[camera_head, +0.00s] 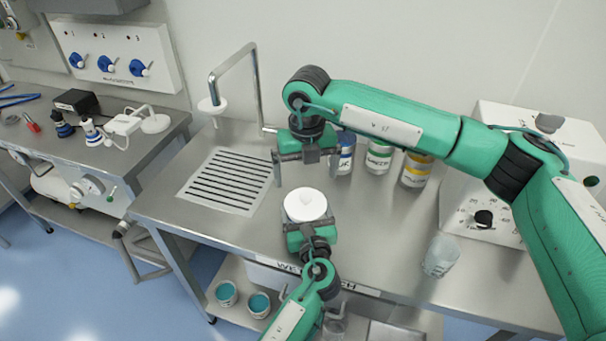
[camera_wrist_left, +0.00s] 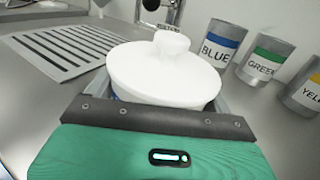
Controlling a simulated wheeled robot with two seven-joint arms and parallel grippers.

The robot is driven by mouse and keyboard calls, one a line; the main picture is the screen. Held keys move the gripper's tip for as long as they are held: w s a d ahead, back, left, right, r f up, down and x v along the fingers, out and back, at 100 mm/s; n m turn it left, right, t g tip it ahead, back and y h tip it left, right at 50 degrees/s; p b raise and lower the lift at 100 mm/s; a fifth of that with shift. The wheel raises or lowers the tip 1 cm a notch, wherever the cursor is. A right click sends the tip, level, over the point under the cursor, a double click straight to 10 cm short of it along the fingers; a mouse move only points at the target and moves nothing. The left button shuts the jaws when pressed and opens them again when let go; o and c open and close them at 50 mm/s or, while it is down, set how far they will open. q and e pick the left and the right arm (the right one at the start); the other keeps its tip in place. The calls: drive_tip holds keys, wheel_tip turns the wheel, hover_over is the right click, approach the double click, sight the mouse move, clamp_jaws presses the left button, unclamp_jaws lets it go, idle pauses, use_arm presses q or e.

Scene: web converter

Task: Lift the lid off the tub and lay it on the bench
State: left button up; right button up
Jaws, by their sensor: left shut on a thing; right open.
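The tub is topped by a round white lid (camera_head: 305,205) with a central knob; the lid also shows large in the left wrist view (camera_wrist_left: 165,75). The lid sits level and hides nearly all of the tub; only a sliver of blue shows under its left edge (camera_wrist_left: 115,97). My left gripper (camera_head: 307,222) is shut on the tub below the lid, its fingers reaching along both sides. My right gripper (camera_head: 305,160) is open and empty, behind and above the lid, apart from it. The steel bench (camera_head: 375,220) lies around and below them.
Blue (camera_head: 346,152), green (camera_head: 379,153) and yellow (camera_head: 415,168) labelled cans stand behind right. A slotted drain (camera_head: 228,182) and tap (camera_head: 232,75) are at left. A clear beaker (camera_head: 440,256) stands front right, near a white dial unit (camera_head: 485,190). Bench between lid and beaker is clear.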

sight(308, 196)
drive_tip(key=n, duration=0.3)
drive_tip(key=r+n, duration=0.1)
drive_tip(key=n, duration=0.2)
drive_tip(key=shift+r, duration=0.15)
wheel_tip(308, 196, down, 9)
drive_tip(key=n, duration=1.5)
drive_tip(key=shift+n, duration=0.4)
drive_tip(key=c, duration=0.8)
drive_tip(key=shift+c, duration=0.2)
drive_tip(key=shift+d, duration=0.3)
